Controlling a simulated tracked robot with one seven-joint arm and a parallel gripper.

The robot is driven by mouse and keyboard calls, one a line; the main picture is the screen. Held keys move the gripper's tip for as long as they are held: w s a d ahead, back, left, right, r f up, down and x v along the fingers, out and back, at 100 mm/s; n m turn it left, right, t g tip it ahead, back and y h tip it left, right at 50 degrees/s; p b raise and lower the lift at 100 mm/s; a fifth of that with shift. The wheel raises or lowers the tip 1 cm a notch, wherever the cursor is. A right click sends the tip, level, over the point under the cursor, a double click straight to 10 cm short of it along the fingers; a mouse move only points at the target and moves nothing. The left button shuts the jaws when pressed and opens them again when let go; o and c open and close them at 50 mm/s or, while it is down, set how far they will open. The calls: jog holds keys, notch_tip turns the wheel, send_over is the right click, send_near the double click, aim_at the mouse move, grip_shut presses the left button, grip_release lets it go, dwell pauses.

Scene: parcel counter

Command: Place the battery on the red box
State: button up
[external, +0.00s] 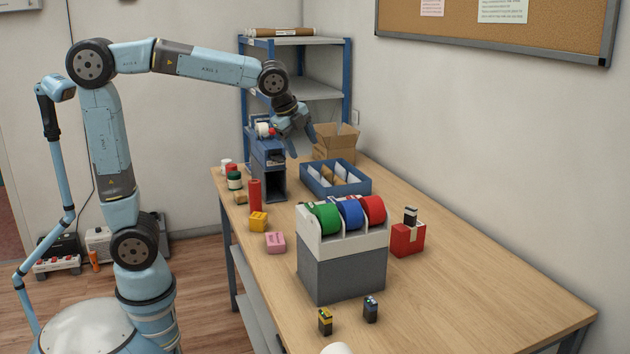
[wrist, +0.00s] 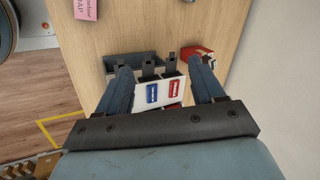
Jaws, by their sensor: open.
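The red box (external: 402,240) with a pale strip stands on the table right of the tape dispenser. A small dark battery with a pale band (external: 410,216) stands upright on top of it. Two more battery-like blocks stand at the table's front: a black-and-yellow one (external: 325,321) and a dark one with a grey-blue top (external: 370,309). My gripper (external: 303,148) is open and empty, high over the far part of the table, well away from the red box. In the wrist view, its fingers (wrist: 160,66) are spread, and the red box (wrist: 196,51) shows beyond the right finger.
A grey-and-white dispenser (external: 342,270) with green, blue and red tape rolls stands between the front batteries and the far items. A blue tray (external: 336,190), an open carton (external: 336,143), a pink block (external: 275,242) and a yellow block (external: 258,221) are around. The right table side is clear.

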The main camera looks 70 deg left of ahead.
jog(key=s+a+f+n, duration=0.1)
jog(key=s+f+n, duration=0.1)
jog(key=s+n, duration=0.3)
jog(key=s+a+f+n, duration=0.2)
jog(key=s+n, duration=0.3)
jog(key=s, duration=0.7)
jog(key=s+a+f+n+t+h, duration=0.1)
jog(key=s+a+f+n, duration=0.1)
jog(key=s+n, duration=0.3)
jog(key=s+f, duration=0.1)
jog(key=s, duration=0.2)
jog(key=shift+s, duration=0.35)
